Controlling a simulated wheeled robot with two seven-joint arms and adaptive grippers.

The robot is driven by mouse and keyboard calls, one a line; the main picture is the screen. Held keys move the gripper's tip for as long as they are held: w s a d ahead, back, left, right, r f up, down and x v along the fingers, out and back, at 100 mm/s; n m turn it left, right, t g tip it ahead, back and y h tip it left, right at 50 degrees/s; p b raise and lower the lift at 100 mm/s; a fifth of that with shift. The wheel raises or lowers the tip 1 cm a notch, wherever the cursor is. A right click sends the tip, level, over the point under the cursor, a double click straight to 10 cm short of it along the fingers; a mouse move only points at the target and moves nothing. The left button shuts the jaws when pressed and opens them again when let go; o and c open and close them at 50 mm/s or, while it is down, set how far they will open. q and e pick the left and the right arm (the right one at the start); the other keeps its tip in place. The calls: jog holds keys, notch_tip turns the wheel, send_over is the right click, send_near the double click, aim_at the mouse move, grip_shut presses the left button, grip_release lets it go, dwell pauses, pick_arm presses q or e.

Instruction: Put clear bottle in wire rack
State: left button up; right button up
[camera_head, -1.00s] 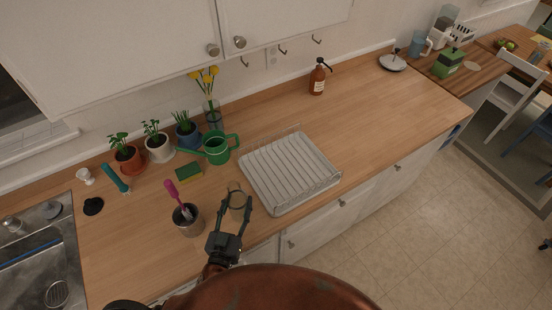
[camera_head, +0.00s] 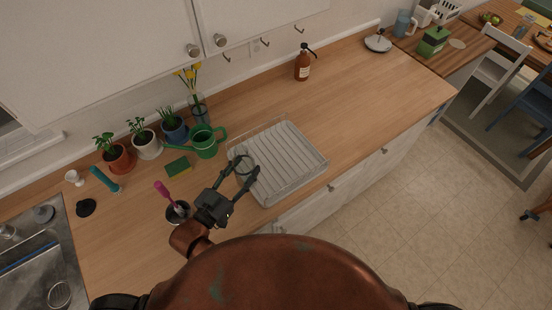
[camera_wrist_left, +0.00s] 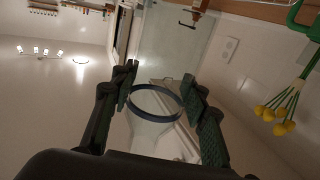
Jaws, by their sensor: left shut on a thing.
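The clear bottle (camera_head: 244,161) is see-through and hard to make out in the head view. In the left wrist view the bottle (camera_wrist_left: 155,120) shows a dark ring at its near end. My left gripper (camera_head: 240,169) is shut on it, one finger on each side. The wire rack (camera_head: 290,160) is a pale ribbed rack on the counter. The gripper and bottle overlap the rack's left edge in the head view; I cannot tell how high the bottle is above it. My right gripper is not in view.
A green watering can (camera_head: 205,142) stands close to the rack's left back corner. A utensil cup (camera_head: 178,211) is beside my left gripper. A green sponge (camera_head: 179,167) lies left of the rack. A brown pump bottle (camera_head: 303,65) stands behind. The counter right of the rack is clear.

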pick_arm(q)
jog(key=shift+w+d, duration=0.25)
jog(key=shift+d, duration=0.1)
jog(key=w+d+f, duration=0.1)
jog(key=w+f, duration=0.3)
jog(key=w+d+f, duration=0.1)
jog(key=w+f, duration=0.3)
jog(key=w+d+f, duration=0.2)
jog(key=w+f, duration=0.2)
jog(key=shift+w+f, duration=0.15)
jog(key=shift+w, duration=0.25)
jog(key=shift+f, duration=0.2)
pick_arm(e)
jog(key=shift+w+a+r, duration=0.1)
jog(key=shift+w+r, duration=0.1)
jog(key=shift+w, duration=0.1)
pick_arm(q)
jog(key=shift+f, duration=0.15)
jog(key=o, duration=1.6)
jog(key=shift+c, duration=0.2)
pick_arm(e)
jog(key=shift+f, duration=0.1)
